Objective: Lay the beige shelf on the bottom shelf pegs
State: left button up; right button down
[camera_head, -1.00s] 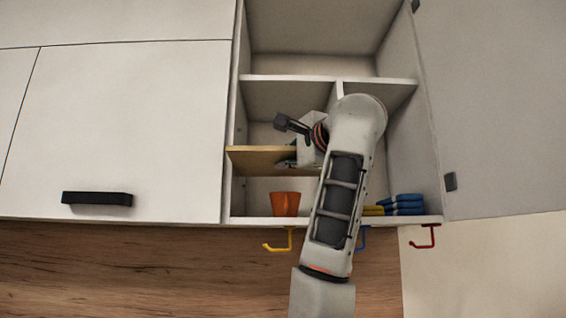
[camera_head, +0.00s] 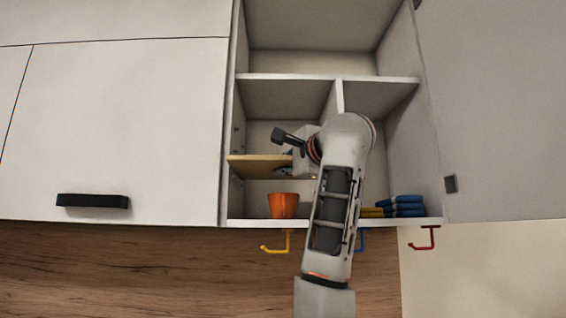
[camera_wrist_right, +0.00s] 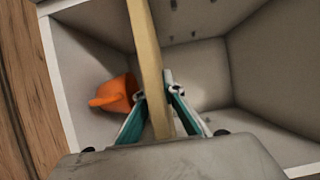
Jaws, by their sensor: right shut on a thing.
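The beige shelf (camera_head: 256,165) is a thin board held in the lower left part of the open cupboard, above the orange cup. In the right wrist view the beige shelf (camera_wrist_right: 147,50) runs edge-on between the fingers. My right gripper (camera_wrist_right: 157,92) is shut on it, with teal-sided fingers on both faces. In the head view the right gripper's fingers are mostly hidden behind my wrist. Small dark marks that look like shelf pegs or holes (camera_wrist_right: 194,34) show on the inner wall in the wrist view. Whether the board touches any pegs cannot be told.
An orange cup (camera_head: 283,205) stands on the cupboard floor below the board; it also shows in the wrist view (camera_wrist_right: 115,93). Folded blue and yellow cloths (camera_head: 404,206) lie at right. An upright divider (camera_head: 340,96) and hooks (camera_head: 277,245) are nearby. The cupboard door (camera_head: 490,110) stands open.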

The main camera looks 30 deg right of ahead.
jog(key=shift+w+d+p, duration=0.35)
jog(key=shift+w+d, duration=0.1)
jog(key=shift+w, duration=0.2)
jog(key=shift+w+d+p, duration=0.3)
jog(key=shift+w+d, duration=0.1)
jog(key=shift+w, duration=0.25)
jog(key=shift+w+d, duration=0.25)
jog(key=shift+w, duration=0.15)
jog(key=shift+w+d, duration=0.4)
jog(key=shift+w, duration=0.2)
jog(key=shift+w+d, duration=0.25)
jog(key=shift+w, duration=0.2)
pick_arm(q)
jog(key=shift+s+a+f, duration=0.15)
jog(key=shift+s+f, duration=0.05)
jog(key=shift+f, duration=0.15)
jog(key=shift+a, duration=0.1)
pick_arm(e)
jog(key=shift+w+d, duration=0.1)
jog(key=shift+w, duration=0.1)
pick_arm(q)
jog(key=shift+w+r, duration=0.1)
jog(key=shift+w, duration=0.1)
jog(key=shift+d, duration=0.3)
